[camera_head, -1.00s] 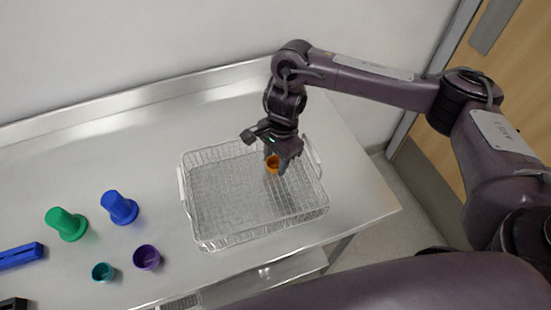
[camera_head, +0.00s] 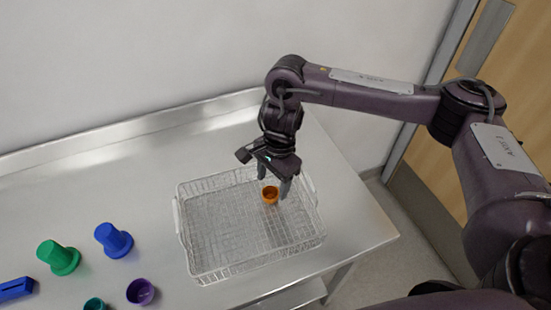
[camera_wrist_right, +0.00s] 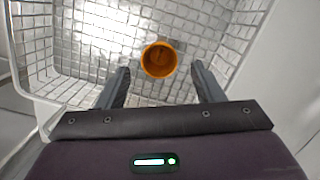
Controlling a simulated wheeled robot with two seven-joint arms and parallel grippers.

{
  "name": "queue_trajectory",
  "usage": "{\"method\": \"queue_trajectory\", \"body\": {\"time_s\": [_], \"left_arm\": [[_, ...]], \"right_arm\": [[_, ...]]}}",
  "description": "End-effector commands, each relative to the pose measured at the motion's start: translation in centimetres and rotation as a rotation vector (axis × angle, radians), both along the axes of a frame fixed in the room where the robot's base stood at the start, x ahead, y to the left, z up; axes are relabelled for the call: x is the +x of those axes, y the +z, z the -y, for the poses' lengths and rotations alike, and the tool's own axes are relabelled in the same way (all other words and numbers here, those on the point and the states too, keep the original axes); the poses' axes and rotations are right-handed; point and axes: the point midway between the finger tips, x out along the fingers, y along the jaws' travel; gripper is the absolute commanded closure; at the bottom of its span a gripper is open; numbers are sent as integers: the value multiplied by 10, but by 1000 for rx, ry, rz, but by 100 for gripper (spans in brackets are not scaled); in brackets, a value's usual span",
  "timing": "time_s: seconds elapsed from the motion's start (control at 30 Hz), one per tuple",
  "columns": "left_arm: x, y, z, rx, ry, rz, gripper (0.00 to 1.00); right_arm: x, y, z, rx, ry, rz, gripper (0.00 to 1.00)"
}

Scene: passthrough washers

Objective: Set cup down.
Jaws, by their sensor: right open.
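An orange cup (camera_head: 270,195) stands in the wire basket (camera_head: 205,272), toward its back right. It also shows in the right wrist view (camera_wrist_right: 159,60), upright with its mouth toward the camera. My right gripper (camera_head: 274,184) is open just above the cup. In the right wrist view its two fingers (camera_wrist_right: 160,80) are spread wide, with the cup beyond and between the tips, touching neither. My left gripper is not in view.
A green cup (camera_head: 60,258), a blue cup (camera_head: 114,241), a purple cup (camera_head: 141,291) and a teal cup (camera_head: 95,304) stand left of the basket on the metal table (camera_head: 120,185). A wall rises behind.

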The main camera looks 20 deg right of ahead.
Motion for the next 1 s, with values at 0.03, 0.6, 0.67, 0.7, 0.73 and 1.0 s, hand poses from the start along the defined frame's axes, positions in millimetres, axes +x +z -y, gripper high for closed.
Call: {"method": "queue_trajectory", "body": {"time_s": [0.03,0.6,0.67,0.7,0.73,1.0], "left_arm": [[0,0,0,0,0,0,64],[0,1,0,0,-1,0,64],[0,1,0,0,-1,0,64],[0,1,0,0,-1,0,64],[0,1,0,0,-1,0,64],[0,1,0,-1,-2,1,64]], "right_arm": [[2,13,2,-1,0,7,39],[5,83,12,0,-1,0,39],[5,84,12,0,-1,0,39],[5,85,12,0,-1,0,39],[5,85,12,0,-1,0,39],[5,85,12,0,-1,0,39]]}}
